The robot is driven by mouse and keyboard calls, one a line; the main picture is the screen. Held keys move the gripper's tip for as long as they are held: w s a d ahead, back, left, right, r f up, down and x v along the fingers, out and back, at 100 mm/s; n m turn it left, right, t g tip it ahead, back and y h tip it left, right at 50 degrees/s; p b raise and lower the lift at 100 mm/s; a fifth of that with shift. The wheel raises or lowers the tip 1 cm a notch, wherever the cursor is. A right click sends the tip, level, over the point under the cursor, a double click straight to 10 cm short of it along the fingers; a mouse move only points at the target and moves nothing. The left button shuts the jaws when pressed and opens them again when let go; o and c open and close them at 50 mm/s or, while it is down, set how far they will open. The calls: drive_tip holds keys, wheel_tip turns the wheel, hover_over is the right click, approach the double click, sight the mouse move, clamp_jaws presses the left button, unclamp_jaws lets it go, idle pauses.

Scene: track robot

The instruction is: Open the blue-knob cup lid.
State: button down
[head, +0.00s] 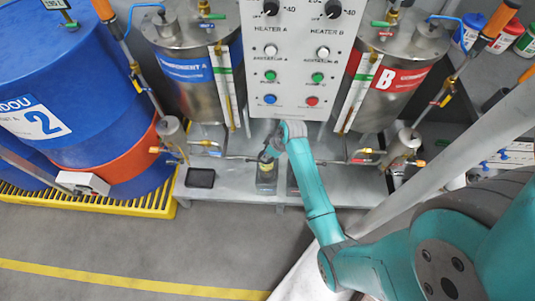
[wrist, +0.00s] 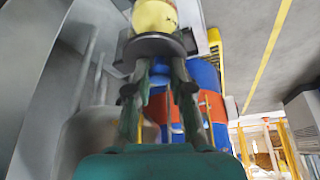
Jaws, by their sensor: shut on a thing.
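My gripper (head: 270,151) is at the end of my teal arm, low in front of the control panel. A dark clear-sided cup (head: 266,180) stands on the grey shelf directly under it. In the wrist view my gripper (wrist: 158,62) has both fingers up against a dark grey round piece (wrist: 153,45), apparently the lid, and is shut on it. A yellow round shape (wrist: 154,15) shows just beyond that piece. No blue knob can be made out on the cup; the fingers and arm hide part of its top. I cannot tell whether the lid is apart from the cup.
The control panel (head: 297,65) hangs just above and behind my gripper. Steel tanks (head: 190,85) (head: 385,105) stand on both sides. A small black tray (head: 200,178) lies on the shelf at left. A blue drum (head: 65,75) stands far left. The front floor is clear.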

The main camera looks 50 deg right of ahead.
drive_tip(key=shift+w+d+r+m+g+y, duration=0.15)
drive_tip(key=shift+d+r+g+y, duration=0.1)
drive_tip(key=shift+r+g+y, duration=0.25)
drive_tip(key=shift+w+d+r+m+g+y, duration=0.15)
drive_tip(key=shift+d+g+y, duration=0.15)
drive_tip(key=shift+y, duration=0.4)
drive_tip(key=c, duration=1)
unclamp_jaws()
drive_tip(key=v, duration=0.7)
drive_tip(key=shift+r, duration=0.25)
